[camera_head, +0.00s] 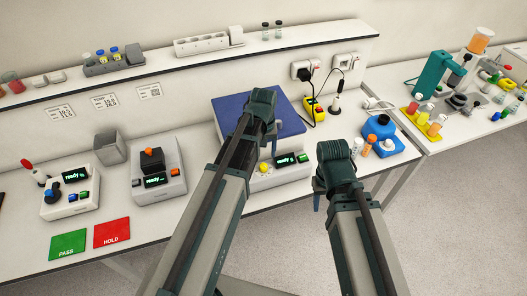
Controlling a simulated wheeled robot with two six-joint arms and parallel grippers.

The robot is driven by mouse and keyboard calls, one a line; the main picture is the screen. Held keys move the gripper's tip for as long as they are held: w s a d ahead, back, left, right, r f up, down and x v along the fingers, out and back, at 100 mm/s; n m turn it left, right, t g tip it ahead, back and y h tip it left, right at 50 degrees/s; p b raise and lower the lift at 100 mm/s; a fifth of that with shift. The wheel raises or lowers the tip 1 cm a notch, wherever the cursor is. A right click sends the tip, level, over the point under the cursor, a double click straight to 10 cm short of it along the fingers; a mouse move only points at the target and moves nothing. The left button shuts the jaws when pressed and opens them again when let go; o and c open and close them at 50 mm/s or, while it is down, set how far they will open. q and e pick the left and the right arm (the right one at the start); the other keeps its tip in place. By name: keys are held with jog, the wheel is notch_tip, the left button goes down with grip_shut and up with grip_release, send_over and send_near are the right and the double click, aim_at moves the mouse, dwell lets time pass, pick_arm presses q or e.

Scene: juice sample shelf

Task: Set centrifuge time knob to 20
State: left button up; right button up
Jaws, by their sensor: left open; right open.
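A light grey machine with a large blue lid (224,108), which looks like the centrifuge, stands at the middle of the bench. Its front panel has a yellow knob (264,169), a dark display (286,160) reading "ready" and a green button (303,158). No time value is readable. My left gripper (268,128) is above the blue lid, and its arm hides the machine's left front part. My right gripper (317,201) is in front of the bench, right of the panel, pointing down. Both grippers are open, though their fingers are mostly hidden; I see nothing held.
Two other machines with displays, one with a blue knob (53,196) and one with an orange-black top (152,160), stand at left. Green PASS (68,243) and red HOLD (112,232) mats lie in front. A blue-and-white device (383,131) stands right of the centrifuge.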

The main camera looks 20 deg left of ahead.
pick_arm(q)
notch_tip(320, 180, up, 7)
jog(key=p, duration=0.6)
jog(key=s+d+f+m+y+b, duration=0.1)
jog(key=s+d+f+m+b, duration=0.6)
jog(key=s+d+f+b, duration=0.3)
jog(key=s+f+b, duration=0.4)
jog(key=f+b, duration=0.1)
jog(key=b, duration=0.1)
jog(key=shift+s+d+f+m, duration=0.25)
jog(key=shift+s+f+m, duration=0.05)
jog(key=shift+s+f, duration=0.1)
